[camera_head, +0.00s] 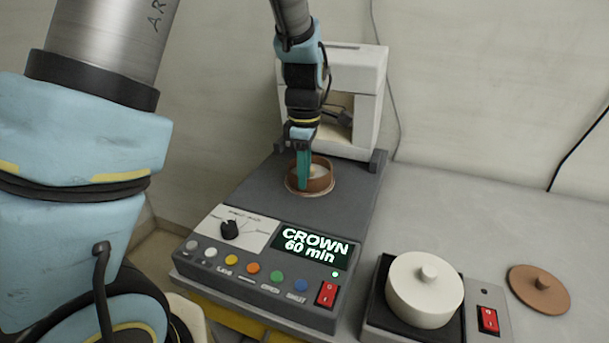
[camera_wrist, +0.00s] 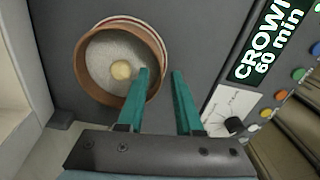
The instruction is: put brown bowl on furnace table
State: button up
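The brown bowl (camera_head: 322,184) sits upright on the dark grey furnace table (camera_head: 262,190), in front of the white furnace opening. It has a pale inside with a small round cream piece in it, and it also shows in the wrist view (camera_wrist: 104,101). My gripper (camera_head: 303,188) points down at the bowl's left side in the head view. In the wrist view its teal fingers (camera_wrist: 160,74) are apart, one over the bowl's inside and the other outside the rim. The bowl's wall lies between them with a visible gap.
The white furnace (camera_head: 372,90) stands behind the bowl. The control panel (camera_head: 265,262) with buttons and display is in front. To the right are a white lidded pot (camera_head: 425,292) on a black base and a brown lid (camera_head: 539,290). The grey counter (camera_head: 470,215) is clear behind them.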

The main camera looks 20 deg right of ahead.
notch_tip(320, 180, up, 12)
jog(key=f, duration=0.1)
jog(key=s+a+f+m, duration=0.1)
jog(key=a+m, duration=0.3)
jog(key=a, duration=0.5)
jog(key=s+a+f+m+t, duration=0.1)
jog(key=a+f+m, duration=0.3)
jog(key=a, duration=0.6)
jog(key=s+a+f+m, duration=0.1)
jog(key=a+f+m, duration=0.2)
jog(key=a, duration=0.6)
jog(key=shift+a+m+t+b, duration=0.3)
jog(key=shift+a+m+b, duration=0.15)
jog(key=shift+m, duration=0.15)
